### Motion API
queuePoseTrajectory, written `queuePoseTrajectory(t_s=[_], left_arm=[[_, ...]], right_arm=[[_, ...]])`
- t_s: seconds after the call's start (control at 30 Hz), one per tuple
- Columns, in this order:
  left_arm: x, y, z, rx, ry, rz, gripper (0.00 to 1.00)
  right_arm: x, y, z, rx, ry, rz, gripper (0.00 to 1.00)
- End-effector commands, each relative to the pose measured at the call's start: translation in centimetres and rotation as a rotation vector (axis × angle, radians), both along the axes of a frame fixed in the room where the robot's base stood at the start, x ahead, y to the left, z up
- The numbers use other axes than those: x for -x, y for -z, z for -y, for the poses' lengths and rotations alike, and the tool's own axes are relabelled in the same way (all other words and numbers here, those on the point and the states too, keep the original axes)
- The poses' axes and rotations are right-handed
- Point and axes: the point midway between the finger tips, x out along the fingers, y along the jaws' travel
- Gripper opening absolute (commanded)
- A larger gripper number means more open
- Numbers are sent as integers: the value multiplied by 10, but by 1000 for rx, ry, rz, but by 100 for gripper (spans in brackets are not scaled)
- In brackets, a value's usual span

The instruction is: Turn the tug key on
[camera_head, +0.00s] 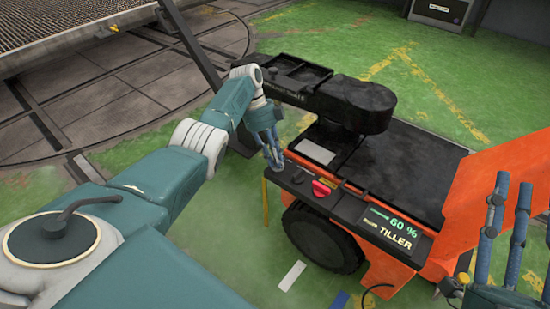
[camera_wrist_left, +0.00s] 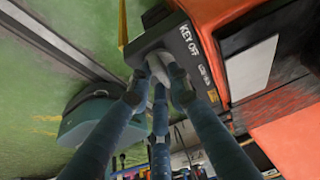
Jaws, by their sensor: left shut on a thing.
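The orange tug (camera_head: 485,185) stands on the green floor, with a dark control panel (camera_head: 346,207) along its near edge. My left gripper (camera_head: 276,160) is at the panel's left end, its blue fingers pointing down. In the left wrist view its fingertips (camera_wrist_left: 160,75) are shut around a pale grey key (camera_wrist_left: 158,66), which they partly hide. The panel beside it reads "KEY OFF" (camera_wrist_left: 189,40). The key's exact angle cannot be told. My right gripper (camera_head: 508,225) is at the right edge, fingers apart and empty, away from the key.
A red button (camera_head: 321,188) and a lit screen reading "60 %" and "TILLER" (camera_head: 390,228) are on the panel. A black tiller arm (camera_head: 345,100) reaches over the tug's dark deck. Green floor (camera_head: 430,80) lies open behind the tug.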

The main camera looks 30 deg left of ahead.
Motion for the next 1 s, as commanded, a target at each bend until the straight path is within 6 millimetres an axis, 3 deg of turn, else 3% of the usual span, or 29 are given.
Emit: queuePoseTrajectory(t_s=[0.03,0.07,0.13,0.43,0.57,1.0], left_arm=[[0,0,2,3,4,-1,0],[0,0,2,3,4,-1,24],[0,0,2,3,3,-1,38],[0,-1,0,1,1,0,38],[-2,-10,-4,0,0,3,38],[-4,-91,-36,1,1,1,38]], right_arm=[[0,0,0,0,0,0,40],[0,0,0,0,0,-1,40],[0,0,0,0,0,-1,40],[0,0,0,0,0,0,40],[0,0,0,0,0,0,40],[0,0,0,0,0,-1,40]])
